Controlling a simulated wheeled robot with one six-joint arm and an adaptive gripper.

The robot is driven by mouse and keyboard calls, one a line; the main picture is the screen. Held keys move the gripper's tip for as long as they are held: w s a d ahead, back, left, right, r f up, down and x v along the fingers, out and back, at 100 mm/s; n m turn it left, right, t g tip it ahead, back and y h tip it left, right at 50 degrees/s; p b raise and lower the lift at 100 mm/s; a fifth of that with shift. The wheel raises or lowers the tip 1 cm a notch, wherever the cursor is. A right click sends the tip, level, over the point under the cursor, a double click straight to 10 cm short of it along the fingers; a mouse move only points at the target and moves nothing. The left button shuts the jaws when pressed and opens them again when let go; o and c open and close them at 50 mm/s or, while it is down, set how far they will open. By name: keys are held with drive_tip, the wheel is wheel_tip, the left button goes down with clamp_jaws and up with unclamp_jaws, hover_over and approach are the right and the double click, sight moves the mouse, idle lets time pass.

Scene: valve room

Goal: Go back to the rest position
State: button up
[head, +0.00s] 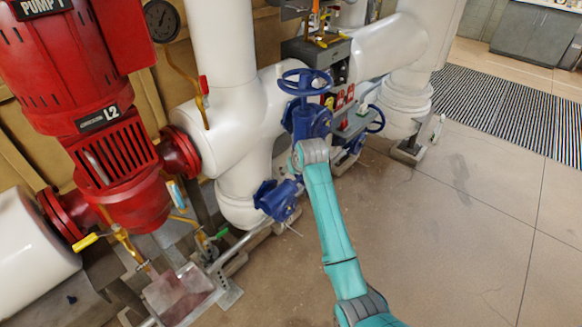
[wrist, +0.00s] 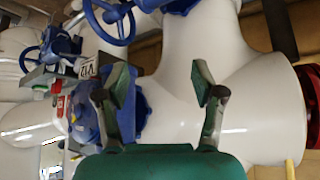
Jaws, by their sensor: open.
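My gripper (wrist: 161,86) shows in the wrist view with its two dark fingers spread wide and nothing between them. A large white pipe (wrist: 185,60) lies beyond the fingers. A blue valve body (wrist: 132,108) is behind the left finger, and I cannot tell how far away it is. In the head view my teal arm reaches up to the blue valve (head: 310,122) with its round handwheel (head: 303,82). The arm's end overlaps the lower part of this valve, and my gripper is hidden there.
A second blue valve (head: 278,199) sits low, left of my arm. A red pump (head: 85,75) and white pipes (head: 225,60) fill the left. Another blue handwheel (head: 375,118) is to the right. The concrete floor (head: 450,220) at the right is clear, with a striped mat (head: 500,105) behind.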

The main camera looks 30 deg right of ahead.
drive_tip(key=shift+f, duration=0.1)
drive_tip(key=s+a+f+t, duration=0.1)
drive_tip(key=s+a+f, duration=0.4)
drive_tip(key=s+f, duration=0.4)
drive_tip(key=s+a+f+t, duration=0.2)
drive_tip(key=s+a+f, duration=0.35)
drive_tip(key=s, duration=0.55)
drive_tip(key=s+a+n+t, duration=0.1)
drive_tip(key=s+a, duration=0.3)
drive_tip(key=s, duration=1.2)
drive_tip(key=s+a+r+t, duration=0.1)
drive_tip(key=s+a+r, duration=0.1)
drive_tip(key=s+r, duration=0.7)
drive_tip(key=s+a+r+n+t+y, duration=0.1)
drive_tip(key=s+r+t, duration=0.1)
drive_tip(key=s+r, duration=0.7)
drive_tip(key=s, duration=0.5)
drive_tip(key=shift+s+a+r+t, duration=0.15)
drive_tip(key=shift+s+a+t, duration=0.15)
drive_tip(key=shift+a, duration=0.1)
